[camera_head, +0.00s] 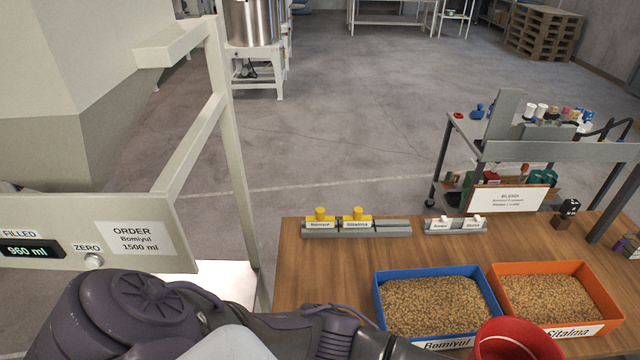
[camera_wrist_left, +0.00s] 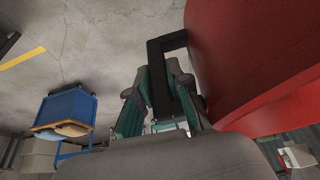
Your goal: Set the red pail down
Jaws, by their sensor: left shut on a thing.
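The red pail (camera_head: 515,342) shows at the bottom edge of the head view, partly cut off, in front of the orange bin's lower left corner. In the left wrist view its red wall (camera_wrist_left: 265,60) fills the right side, with a black handle (camera_wrist_left: 160,75) standing out from it. My left gripper (camera_wrist_left: 160,92) is shut on this handle, its teal-padded fingers on either side. My left arm runs along the bottom of the head view; its fingers are not visible there. I cannot tell whether the pail touches anything below. My right gripper is in neither view.
A blue bin labelled Bomiyul (camera_head: 430,304) and an orange bin labelled Sitalma (camera_head: 555,300), both full of grains, stand on the wooden table (camera_head: 325,265). Small labelled blocks (camera_head: 355,222) line its back. A frame with a display reading 960 ml (camera_head: 30,249) is at left.

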